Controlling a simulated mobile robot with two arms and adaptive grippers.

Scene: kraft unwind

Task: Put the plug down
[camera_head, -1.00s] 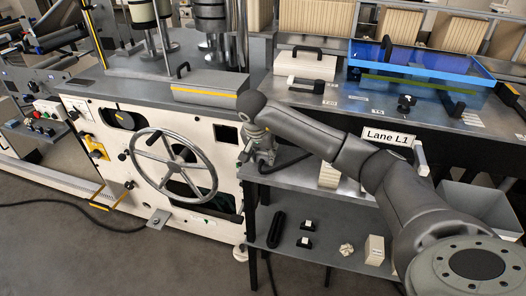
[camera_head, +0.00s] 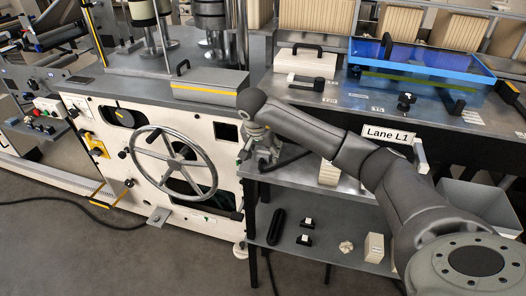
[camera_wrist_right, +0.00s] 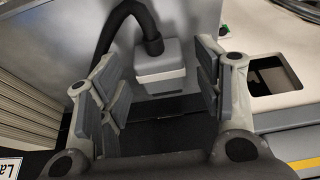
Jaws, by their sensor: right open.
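The plug (camera_wrist_right: 160,68) is a light grey block with a thick black cable coming out of its top and bending left. In the wrist view it sits between and beyond the fingertips of my right gripper (camera_wrist_right: 158,85), which is open. Gaps show between both fingers and the plug. In the head view my right gripper (camera_head: 262,155) is small, at the left end of the grey shelf by the machine's side. The black cable (camera_head: 290,160) runs right from there. The plug itself is mostly hidden in the head view. My left gripper is out of view.
A white machine with a handwheel (camera_head: 174,162) stands left of my right gripper. Below, a lower shelf (camera_head: 325,240) carries small black parts and a cream box (camera_head: 374,247). A grey bin (camera_head: 478,203) is at the right. A "Lane L1" sign (camera_head: 388,136) hangs behind my arm.

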